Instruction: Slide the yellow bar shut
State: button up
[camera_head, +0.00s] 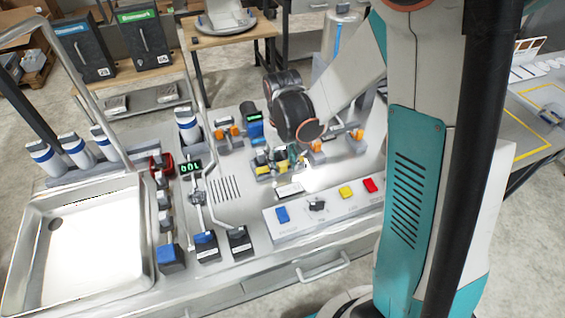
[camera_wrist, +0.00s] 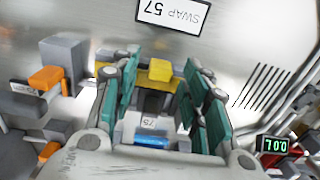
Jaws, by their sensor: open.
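A yellow block (camera_wrist: 160,70), which looks like the yellow bar's visible part, sits on a grey housing in the upper middle of the wrist view. My gripper (camera_wrist: 157,88) is open, its teal fingers apart on the left and right of this block and housing. I cannot tell whether either finger touches them. In the head view a yellow part (camera_head: 262,168) shows low on the bench beside my gripper (camera_head: 280,157). My wrist hides part of the fixture there. A white block marked 75 with a blue part (camera_wrist: 150,141) lies between the fingers, nearer the palm.
A panel with blue, yellow and red buttons (camera_head: 283,215) lies in front of the fixture. Grey blocks with orange parts (camera_head: 227,131) stand behind it. A green display (camera_head: 191,168), pipes and a steel sink (camera_head: 30,225) are to the left. A "SWAP 57" label (camera_wrist: 172,13) lies on bare metal.

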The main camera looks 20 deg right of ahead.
grip_shut()
jog(key=shift+w+f, duration=0.1)
jog(key=shift+w, duration=0.8)
grip_release()
jog(key=shift+w, duration=0.1)
notch_tip(320, 180, up, 12)
dwell(0.5)
